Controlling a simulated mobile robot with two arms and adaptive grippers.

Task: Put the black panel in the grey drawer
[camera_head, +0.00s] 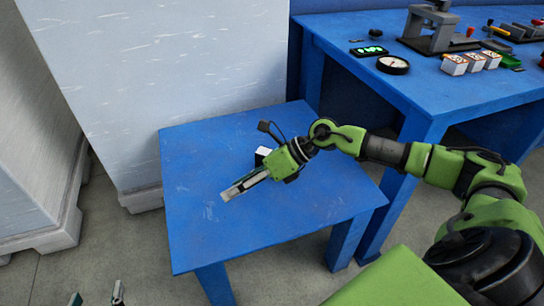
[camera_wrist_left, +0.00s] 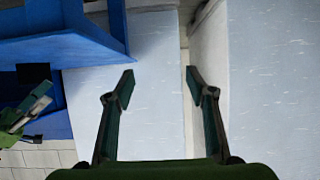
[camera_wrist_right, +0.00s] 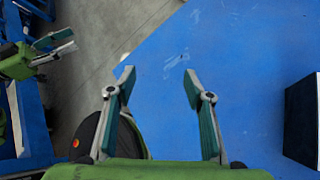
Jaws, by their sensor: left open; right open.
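A small block with a white top and a dark side (camera_head: 263,155) sits on the small blue table, partly hidden behind my right gripper. A dark face with a pale top edge shows at the right edge of the right wrist view (camera_wrist_right: 303,125). I cannot tell whether it is the black panel. My right gripper (camera_head: 228,191) is open and empty above the table, to the block's lower left; its spread fingers show in the right wrist view (camera_wrist_right: 158,82). My left gripper (camera_head: 97,296) is open and empty at the bottom left, off the table; it also shows in the left wrist view (camera_wrist_left: 160,78). I cannot make out a grey drawer.
The small blue table (camera_head: 200,225) is mostly bare. Large pale blocks (camera_head: 175,80) stand behind and left of it. A second blue table (camera_head: 335,45) at the upper right holds a grey press (camera_head: 430,28), a round gauge (camera_head: 393,65) and several small boxes (camera_head: 455,65).

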